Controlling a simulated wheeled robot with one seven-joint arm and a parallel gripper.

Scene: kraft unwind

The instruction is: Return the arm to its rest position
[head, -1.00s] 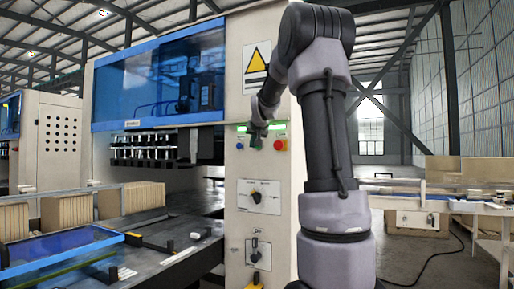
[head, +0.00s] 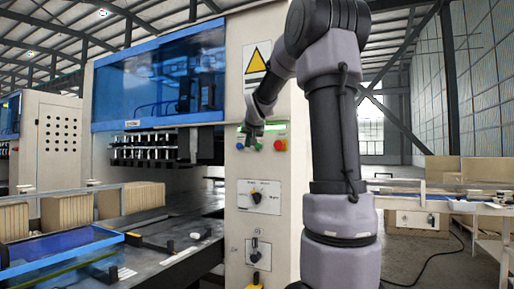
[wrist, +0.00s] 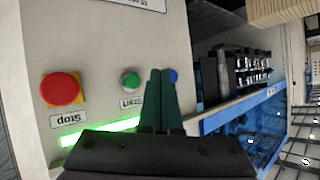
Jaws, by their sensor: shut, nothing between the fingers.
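My gripper (head: 252,138) is in front of the button panel on the cream machine column (head: 230,90), its fingers pointing at the panel in the head view. In the wrist view my gripper (wrist: 161,75) has its two dark fingers together with nothing between them. The fingers overlap the space between a green button (wrist: 130,81) and a partly hidden blue button (wrist: 173,76). Contact with the panel cannot be told. My arm is raised and bent, with its elbow high at the right of the column.
A red button (wrist: 62,89) and a lit green strip (wrist: 100,133) are on the panel. A rotary knob plate (head: 270,204) is below. The machine has a blue window (head: 150,80) and a dark table (head: 180,235) at left. A conveyor (head: 450,205) stands at right.

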